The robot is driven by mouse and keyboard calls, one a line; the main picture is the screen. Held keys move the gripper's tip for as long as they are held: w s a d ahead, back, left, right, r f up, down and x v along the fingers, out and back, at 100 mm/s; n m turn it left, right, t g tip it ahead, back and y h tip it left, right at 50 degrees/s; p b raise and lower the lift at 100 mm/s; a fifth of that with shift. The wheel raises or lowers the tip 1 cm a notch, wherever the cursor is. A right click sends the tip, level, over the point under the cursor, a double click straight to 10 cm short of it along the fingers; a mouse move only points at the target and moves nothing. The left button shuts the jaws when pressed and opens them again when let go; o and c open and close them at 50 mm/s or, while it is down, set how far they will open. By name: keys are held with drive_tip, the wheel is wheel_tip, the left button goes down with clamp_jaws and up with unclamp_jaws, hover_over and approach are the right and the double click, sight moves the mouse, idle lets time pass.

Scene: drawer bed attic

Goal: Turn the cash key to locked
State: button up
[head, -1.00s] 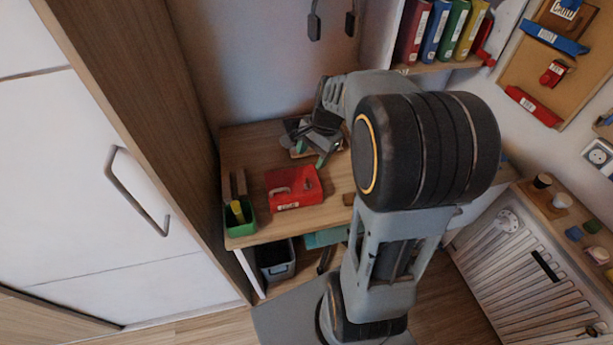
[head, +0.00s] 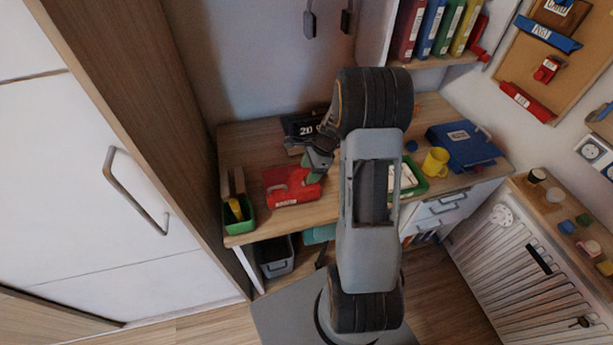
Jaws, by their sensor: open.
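A red box (head: 280,197) with a handle and a white label sits on the left part of the desk (head: 250,150); it may be the cash box. No key can be made out on it at this size. My gripper (head: 314,172) is above the desk at the box's upper right corner, pointing down. Its fingers overlap that corner in the picture, and contact cannot be told. It is open, and I see nothing held. My arm hides the middle of the desk.
A green holder (head: 240,222) stands left of the red box. A black sign (head: 301,124) stands behind my gripper. On the right are a green tray (head: 414,186), a yellow mug (head: 435,162) and a blue binder (head: 463,147). A shelf of binders (head: 432,28) overhangs the back.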

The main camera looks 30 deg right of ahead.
drive_tip(key=shift+x, duration=1.7)
drive_tip(key=c, duration=0.9)
drive_tip(key=shift+c, duration=0.2)
